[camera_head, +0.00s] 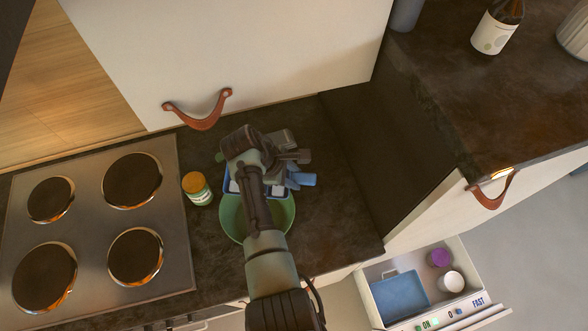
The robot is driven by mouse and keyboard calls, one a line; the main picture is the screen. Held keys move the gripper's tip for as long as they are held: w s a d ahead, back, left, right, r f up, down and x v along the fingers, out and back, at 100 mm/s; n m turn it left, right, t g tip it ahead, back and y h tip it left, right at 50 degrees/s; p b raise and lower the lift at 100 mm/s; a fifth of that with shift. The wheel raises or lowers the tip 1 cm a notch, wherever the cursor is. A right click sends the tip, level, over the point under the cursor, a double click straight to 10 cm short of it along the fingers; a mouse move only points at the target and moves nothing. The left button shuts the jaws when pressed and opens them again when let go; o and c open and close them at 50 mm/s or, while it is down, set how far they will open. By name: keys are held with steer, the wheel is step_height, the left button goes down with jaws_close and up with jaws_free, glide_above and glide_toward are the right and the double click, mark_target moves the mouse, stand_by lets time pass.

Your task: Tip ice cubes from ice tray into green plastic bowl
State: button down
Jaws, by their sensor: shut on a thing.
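The green plastic bowl (283,220) sits on the dark counter right of the hob, partly hidden beneath my arm. The blue ice tray (232,186) is at the bowl's far side, with pale ice cubes (234,187) showing in it. My gripper (290,177) is shut on the ice tray near its right side. My arm hides much of the tray and the middle of the bowl, so I cannot tell whether any cubes lie in the bowl or how far the tray is tilted.
A jar with an orange lid (197,188) stands close left of the bowl. The hob (95,230) is further left. A white cabinet door with a leather pull (202,117) is behind. An open drawer (455,293) juts out at lower right. Counter right of the bowl (335,225) is clear.

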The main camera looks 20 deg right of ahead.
steer(key=shift+s+a+t+h, duration=0.25)
steer(key=shift+s+t+h, duration=0.25)
steer(key=shift+t, duration=0.7)
steer(key=shift+s+f+m+t+b, duration=0.15)
steer(key=shift+m+t+b, duration=0.15)
steer(key=shift+t+b, duration=0.2)
steer(key=shift+s+a+t+h+b, duration=0.1)
steer(key=shift+a+t+h+b, duration=0.05)
steer(key=shift+t+h+b, duration=0.65)
steer(key=shift+s+a+m+t+b, duration=0.1)
steer(key=shift+s+m+t+b, duration=0.25)
steer(key=shift+b, duration=0.9)
steer(key=shift+s+f+t+h+b, duration=0.15)
steer(key=shift+f+t+h+b, duration=0.3)
steer(key=shift+b, duration=0.75)
steer(key=t+b, duration=0.1)
steer(key=b, duration=0.3)
steer(key=s+m+t+h+b, duration=0.1)
steer(key=b, duration=0.4)
steer(key=s+a+f+t+h+b, duration=0.1)
steer(key=b, duration=0.3)
steer(key=shift+f+m+t, duration=0.1)
steer(key=shift+m+t, duration=0.15)
steer(key=shift+t, duration=0.05)
